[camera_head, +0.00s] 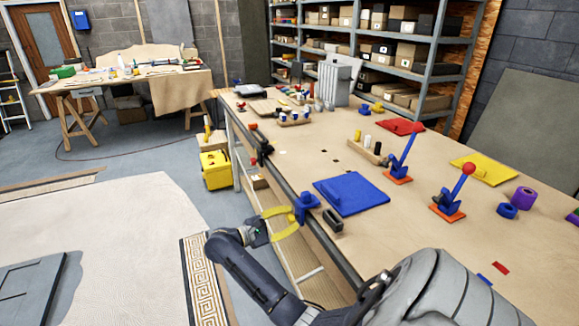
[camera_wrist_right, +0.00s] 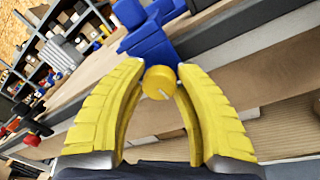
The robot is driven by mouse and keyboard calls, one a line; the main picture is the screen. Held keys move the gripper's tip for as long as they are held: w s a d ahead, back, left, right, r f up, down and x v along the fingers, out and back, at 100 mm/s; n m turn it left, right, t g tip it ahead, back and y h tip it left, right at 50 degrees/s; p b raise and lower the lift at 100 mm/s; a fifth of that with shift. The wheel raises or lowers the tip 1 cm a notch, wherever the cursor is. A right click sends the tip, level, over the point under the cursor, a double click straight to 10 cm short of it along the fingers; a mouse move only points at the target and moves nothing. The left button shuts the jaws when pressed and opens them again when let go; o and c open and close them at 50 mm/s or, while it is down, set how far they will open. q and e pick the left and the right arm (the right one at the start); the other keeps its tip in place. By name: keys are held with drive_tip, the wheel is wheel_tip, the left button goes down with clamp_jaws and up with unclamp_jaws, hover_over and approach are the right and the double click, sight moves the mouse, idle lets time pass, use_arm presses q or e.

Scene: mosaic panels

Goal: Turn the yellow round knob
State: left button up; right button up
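The yellow round knob (camera_wrist_right: 159,84) faces the right wrist camera, with a thin pale mark on its face. It sits on a blue fixture (camera_wrist_right: 152,40) at the front edge of the workbench; the fixture also shows in the head view (camera_head: 306,202). My right gripper (camera_head: 294,217) has yellow fingers reaching to the fixture. In the wrist view its fingertips (camera_wrist_right: 161,68) lie on either side of the knob, apart from each other; contact is hard to tell. My left gripper is not in view.
The workbench (camera_head: 285,160) holds a blue panel (camera_head: 350,196) close to the fixture, a small dark block (camera_head: 333,220), two red-knobbed levers (camera_head: 408,150) and a yellow panel (camera_head: 484,168). A black clamp (camera_head: 264,150) grips the bench edge. Open floor lies left of the bench.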

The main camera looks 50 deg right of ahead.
clamp_jaws()
drive_tip(key=shift+n, duration=0.3)
drive_tip(key=n, duration=0.5)
drive_tip(key=shift+y, duration=0.4)
drive_tip(key=n, duration=0.5)
drive_tip(key=shift+y, duration=0.3)
drive_tip(key=shift+n+g, duration=0.4)
drive_tip(key=shift+n, duration=2.2)
